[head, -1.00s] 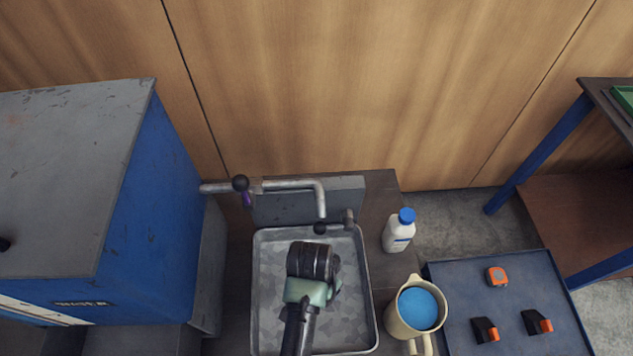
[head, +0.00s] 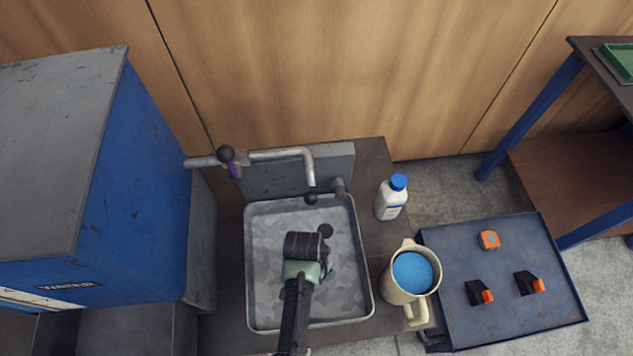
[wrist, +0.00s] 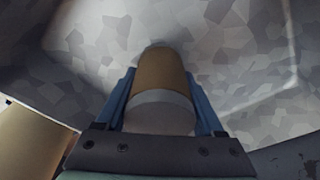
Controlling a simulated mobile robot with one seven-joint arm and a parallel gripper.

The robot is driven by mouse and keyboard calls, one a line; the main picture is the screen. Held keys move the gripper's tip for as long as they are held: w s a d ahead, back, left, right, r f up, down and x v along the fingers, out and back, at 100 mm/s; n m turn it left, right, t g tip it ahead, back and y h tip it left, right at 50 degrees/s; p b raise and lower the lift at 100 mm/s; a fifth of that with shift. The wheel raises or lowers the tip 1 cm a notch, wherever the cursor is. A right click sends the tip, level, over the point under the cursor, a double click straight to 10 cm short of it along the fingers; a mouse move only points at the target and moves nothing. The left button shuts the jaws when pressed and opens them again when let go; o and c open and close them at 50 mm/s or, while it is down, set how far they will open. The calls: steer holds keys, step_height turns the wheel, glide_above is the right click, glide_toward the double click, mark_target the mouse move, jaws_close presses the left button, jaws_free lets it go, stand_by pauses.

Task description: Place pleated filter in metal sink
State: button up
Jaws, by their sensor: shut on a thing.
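The metal sink (head: 255,300) is a grey rectangular basin with a mottled floor, near the middle of the head view. My gripper (wrist: 161,75) has its blue fingers shut on the pleated filter (wrist: 162,88), a tan-brown cylinder with a pale grey end cap, in the wrist view. The sink floor (wrist: 235,55) shows behind the filter there. In the head view my dark wrist and arm are over the basin and hide the fingers and the filter. I cannot tell whether the filter touches the sink floor.
A faucet (head: 300,155) reaches over the sink's back edge. A blue cabinet (head: 140,200) stands left. A white bottle (head: 390,202) and a cream jug (head: 408,290) stand right of the sink. A blue tray (head: 455,240) with small orange-marked items lies farther right.

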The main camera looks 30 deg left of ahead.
steer(key=o, duration=1.5)
steer(key=shift+c, duration=0.2)
steer(key=r+p, duration=0.1)
steer(key=r, duration=0.3)
steer(key=s+r+p, duration=0.1)
steer(key=r, duration=0.7)
steer(key=shift+s+a+p, duration=0.2)
steer(key=shift+s+p, duration=0.15)
steer(key=shift+p, duration=0.05)
